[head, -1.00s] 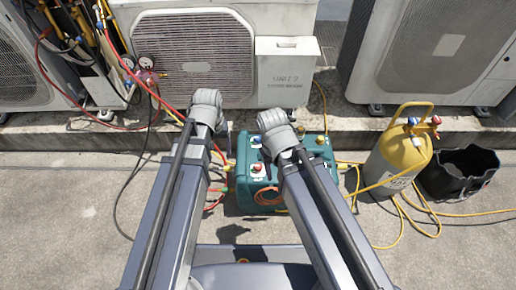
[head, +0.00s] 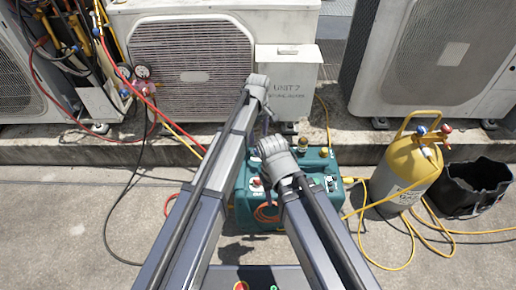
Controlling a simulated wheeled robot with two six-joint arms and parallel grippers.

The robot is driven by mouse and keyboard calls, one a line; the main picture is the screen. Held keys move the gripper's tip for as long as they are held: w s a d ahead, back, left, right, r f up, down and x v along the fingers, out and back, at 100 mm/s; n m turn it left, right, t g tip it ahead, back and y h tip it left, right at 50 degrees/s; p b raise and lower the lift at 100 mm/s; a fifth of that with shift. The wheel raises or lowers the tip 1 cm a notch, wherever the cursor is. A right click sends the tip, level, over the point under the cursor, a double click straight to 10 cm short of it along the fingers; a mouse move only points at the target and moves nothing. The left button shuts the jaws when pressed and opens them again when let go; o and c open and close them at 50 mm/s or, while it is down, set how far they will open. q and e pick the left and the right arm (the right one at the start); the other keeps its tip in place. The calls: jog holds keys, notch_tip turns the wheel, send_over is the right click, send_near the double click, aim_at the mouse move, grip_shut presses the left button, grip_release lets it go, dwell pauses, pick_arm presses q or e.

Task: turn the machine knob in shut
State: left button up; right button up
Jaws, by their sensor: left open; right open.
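The teal machine (head: 332,172) stands on the concrete in front of the condenser marked UNIT 7. A red knob (head: 257,182) shows on its left side, partly behind my arms. A yellow-topped fitting (head: 324,152) and a brass one (head: 303,144) stand at its back edge. Which knob is the "in" one cannot be read. My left gripper (head: 266,122) is open and empty above the machine's back left edge. My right gripper (head: 268,188) is open, lower, over the machine's left part near the red knob; contact cannot be told. My wrists hide much of the machine's top.
A yellow cylinder (head: 408,172) with red and blue valves stands right of the machine, beside a black bucket (head: 470,188). Yellow hoses (head: 400,262) lie on the ground. Gauges and hoses (head: 124,73) hang at the left. The condenser (head: 195,60) and concrete ledge (head: 180,150) bound the back.

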pick_arm(q)
notch_tip(320, 180, down, 8)
jog(key=b, duration=0.7)
jog(key=shift+r, duration=0.25)
jog(key=shift+r, duration=0.1)
jog(key=shift+c, duration=0.2)
grip_shut()
